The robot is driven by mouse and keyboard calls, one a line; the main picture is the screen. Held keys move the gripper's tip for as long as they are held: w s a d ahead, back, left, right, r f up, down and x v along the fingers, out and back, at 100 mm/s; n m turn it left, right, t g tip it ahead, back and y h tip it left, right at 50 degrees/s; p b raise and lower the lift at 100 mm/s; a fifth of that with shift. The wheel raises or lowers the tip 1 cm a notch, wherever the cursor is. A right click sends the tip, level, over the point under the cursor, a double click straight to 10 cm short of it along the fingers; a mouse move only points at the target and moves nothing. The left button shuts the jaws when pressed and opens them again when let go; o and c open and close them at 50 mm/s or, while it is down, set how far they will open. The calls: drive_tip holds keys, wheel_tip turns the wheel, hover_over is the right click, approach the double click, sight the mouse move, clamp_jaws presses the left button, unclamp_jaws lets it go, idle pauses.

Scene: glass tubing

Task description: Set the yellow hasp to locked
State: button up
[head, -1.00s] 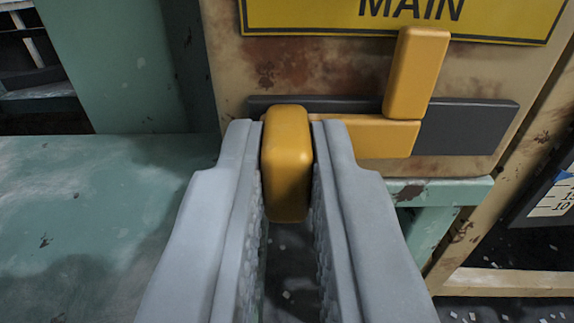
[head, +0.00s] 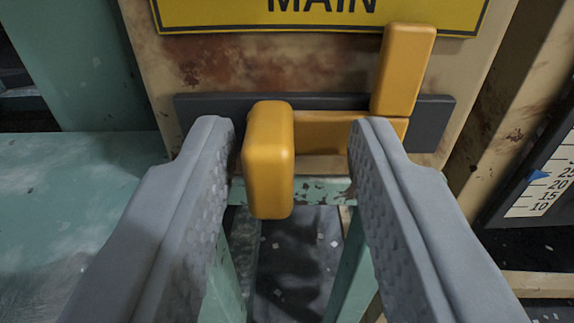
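The yellow hasp (head: 330,128) is mounted across a dark grey plate (head: 435,125) on a rusty cream panel. It has a rounded knob (head: 268,160) at its left end, a horizontal bar, and an upright piece (head: 403,70) at its right. A short stretch of dark plate shows to the right of the bar. My gripper (head: 292,130) is open with a finger on each side of the knob. The knob is near the left finger, with a wide gap to the right finger, which hides part of the bar. I cannot tell whether the left finger touches it.
A yellow sign reading MAIN (head: 320,10) is above the hasp. A green worktop (head: 70,220) lies at the left. A dark scale with a blue pointer (head: 540,185) stands at the right. Open space and green frame legs show below the hasp.

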drive_tip(key=s, duration=1.7)
drive_tip(key=shift+s, duration=0.2)
drive_tip(key=s+a+r, duration=0.1)
drive_tip(key=s+r, duration=0.5)
drive_tip(key=r, duration=0.6)
drive_tip(key=s+r, duration=0.5)
drive_tip(key=r, duration=0.7)
drive_tip(key=s+r, duration=0.7)
drive_tip(key=s, duration=0.4)
drive_tip(key=s+a+r, duration=0.1)
drive_tip(key=s+r, duration=0.6)
drive_tip(key=s, duration=0.5)
drive_tip(key=shift+s+a+g, duration=0.25)
drive_tip(key=shift+a+g, duration=0.05)
drive_tip(key=shift+a, duration=0.1)
